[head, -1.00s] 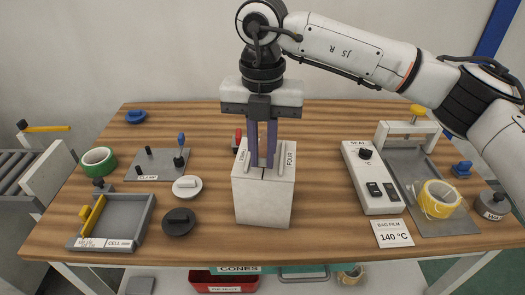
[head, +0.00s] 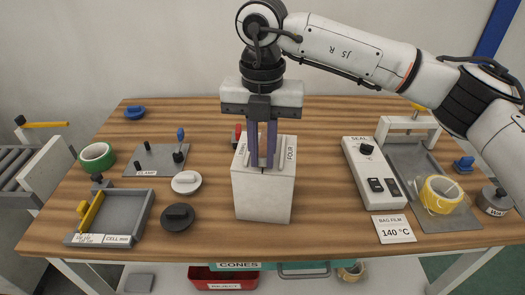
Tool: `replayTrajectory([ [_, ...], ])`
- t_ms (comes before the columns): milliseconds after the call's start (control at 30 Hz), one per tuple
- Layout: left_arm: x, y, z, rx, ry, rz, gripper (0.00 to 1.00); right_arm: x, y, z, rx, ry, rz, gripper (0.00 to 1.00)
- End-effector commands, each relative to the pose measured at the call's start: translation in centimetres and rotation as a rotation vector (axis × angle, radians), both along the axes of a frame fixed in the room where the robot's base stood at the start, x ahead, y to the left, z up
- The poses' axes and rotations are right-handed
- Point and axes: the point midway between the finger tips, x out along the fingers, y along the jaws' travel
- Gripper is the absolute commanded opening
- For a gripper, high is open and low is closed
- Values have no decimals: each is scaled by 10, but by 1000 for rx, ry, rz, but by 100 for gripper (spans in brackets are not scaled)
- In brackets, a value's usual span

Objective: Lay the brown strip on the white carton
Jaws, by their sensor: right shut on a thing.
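The white carton (head: 262,197) stands upright near the middle of the wooden table, with dark lettering along its top edges. Light raised bars flank the fingers on the carton's top. My left gripper is not in view.
A bag sealer (head: 372,175) and a yellow tape roll (head: 441,194) are on the right. A green tape roll (head: 97,156), a clamp plate (head: 155,160), a grey tray (head: 112,217) and two round lids stand left.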

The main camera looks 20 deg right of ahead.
Motion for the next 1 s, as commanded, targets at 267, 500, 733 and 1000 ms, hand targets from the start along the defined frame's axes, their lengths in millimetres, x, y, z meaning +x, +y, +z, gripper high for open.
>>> replayTrajectory([
  [267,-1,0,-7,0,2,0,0,0,0,-7,0,0,0,0],
  [500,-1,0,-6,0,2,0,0,0,0,-7,0,0,0,21],
  [733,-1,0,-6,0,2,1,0,0,0,-7,0,0,0,36],
  [1000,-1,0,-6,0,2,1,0,0,0,-8,0,1,0,42],
])
